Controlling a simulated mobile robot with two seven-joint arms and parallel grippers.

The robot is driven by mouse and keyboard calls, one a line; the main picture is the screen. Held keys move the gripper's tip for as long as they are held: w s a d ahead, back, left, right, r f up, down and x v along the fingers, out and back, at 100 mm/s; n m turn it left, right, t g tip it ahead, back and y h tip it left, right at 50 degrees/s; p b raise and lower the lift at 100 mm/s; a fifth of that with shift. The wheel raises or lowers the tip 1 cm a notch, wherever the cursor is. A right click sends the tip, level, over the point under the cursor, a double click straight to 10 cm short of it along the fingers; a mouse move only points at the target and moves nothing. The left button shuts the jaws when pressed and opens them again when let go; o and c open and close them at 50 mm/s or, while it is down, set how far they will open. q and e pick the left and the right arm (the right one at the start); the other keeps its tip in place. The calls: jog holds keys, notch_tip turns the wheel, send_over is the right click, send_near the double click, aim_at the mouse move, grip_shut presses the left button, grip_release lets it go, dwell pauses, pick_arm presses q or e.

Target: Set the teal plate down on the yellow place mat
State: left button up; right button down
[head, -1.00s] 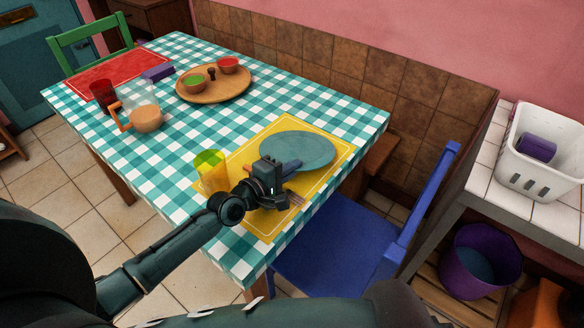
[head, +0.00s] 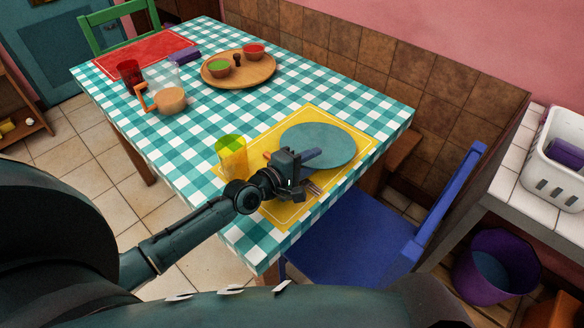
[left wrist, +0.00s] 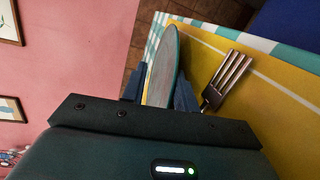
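The teal plate (head: 322,142) is over the far right part of the yellow place mat (head: 277,215), roughly level. I cannot tell whether it touches the mat. My left gripper (head: 308,157) is at the plate's near rim. In the left wrist view the plate (left wrist: 163,72) sits edge-on between the two close-set fingers (left wrist: 161,92), which appear shut on its rim. The yellow mat also shows there (left wrist: 270,110). My right gripper is not in view.
A fork (left wrist: 230,80) lies on the mat close to the left gripper. A yellow cup (head: 231,157) stands at the mat's left edge. A jug (head: 168,98) and wooden tray (head: 238,84) stand farther back. A blue chair (head: 350,235) is beside the table.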

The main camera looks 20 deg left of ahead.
pick_arm(q)
jog(key=v, duration=1.2)
jog(key=shift+s+a+r, duration=0.1)
jog(key=shift+s+r, duration=0.05)
jog(key=shift+s, duration=0.15)
